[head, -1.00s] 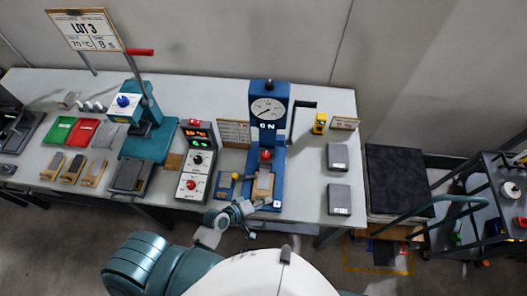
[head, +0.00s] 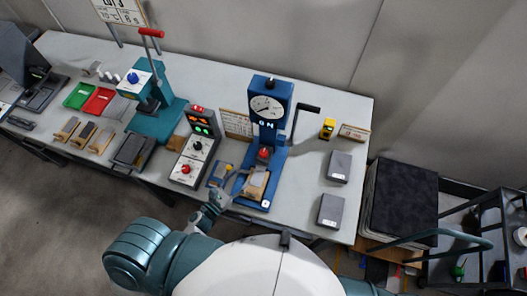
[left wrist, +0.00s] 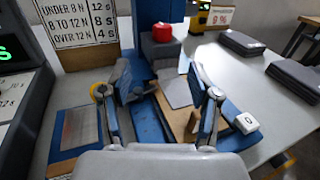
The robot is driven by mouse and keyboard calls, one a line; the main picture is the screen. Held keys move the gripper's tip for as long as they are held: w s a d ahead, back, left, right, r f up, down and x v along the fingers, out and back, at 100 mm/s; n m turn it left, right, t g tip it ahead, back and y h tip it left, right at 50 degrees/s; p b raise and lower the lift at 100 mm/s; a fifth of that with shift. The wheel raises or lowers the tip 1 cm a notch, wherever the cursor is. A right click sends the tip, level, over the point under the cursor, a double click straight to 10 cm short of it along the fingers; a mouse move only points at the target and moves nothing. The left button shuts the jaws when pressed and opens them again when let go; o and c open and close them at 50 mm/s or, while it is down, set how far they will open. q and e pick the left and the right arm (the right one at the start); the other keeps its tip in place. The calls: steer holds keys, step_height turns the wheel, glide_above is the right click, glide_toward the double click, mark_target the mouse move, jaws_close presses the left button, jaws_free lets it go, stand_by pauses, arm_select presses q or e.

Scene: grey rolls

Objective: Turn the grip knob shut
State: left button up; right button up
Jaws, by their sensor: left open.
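The blue tester (head: 270,125) with a round dial stands upright on the bench. A red knob (head: 264,153) sits low on its front; it also shows in the left wrist view (left wrist: 162,32), on a grey block. A yellow knob (head: 229,167) is on a small blue fixture beside it, partly hidden by a finger in the left wrist view (left wrist: 98,92). I cannot tell which is the grip knob. My left gripper (head: 237,186) is open at the tester's front; its fingers (left wrist: 168,92) are apart above the blue base and a tan board (left wrist: 178,112), short of the red knob. My right gripper is out of view.
A control box (head: 194,155) with lit displays stands left of the tester. A black crank handle (head: 307,108) sticks out at its right. Two grey blocks (head: 339,166) lie further right. A teal press (head: 158,110) stands left. Bare bench lies between tester and grey blocks.

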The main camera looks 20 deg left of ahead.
arm_select(q)
steer(key=p, duration=0.1)
glide_toward(261, 156)
steer(key=x, duration=0.3)
steer(key=shift+w+a, duration=0.25)
steer(key=shift+w, duration=0.25)
steer(key=x, duration=0.2)
steer(key=d+x, duration=0.1)
steer(key=x, duration=0.2)
steer(key=p+x, duration=0.1)
steer(key=x, duration=0.1)
steer(key=shift+d, duration=0.3)
steer(key=shift+w, duration=0.25)
steer(key=shift+w+a+f, duration=0.1)
steer(key=shift+a, duration=0.45)
steer(key=shift+c, duration=0.7)
steer(key=c, duration=0.8)
steer(key=shift+d, duration=0.25)
steer(key=shift+c, duration=1.2)
steer(key=shift+d, duration=0.2)
steer(key=shift+a, duration=0.2)
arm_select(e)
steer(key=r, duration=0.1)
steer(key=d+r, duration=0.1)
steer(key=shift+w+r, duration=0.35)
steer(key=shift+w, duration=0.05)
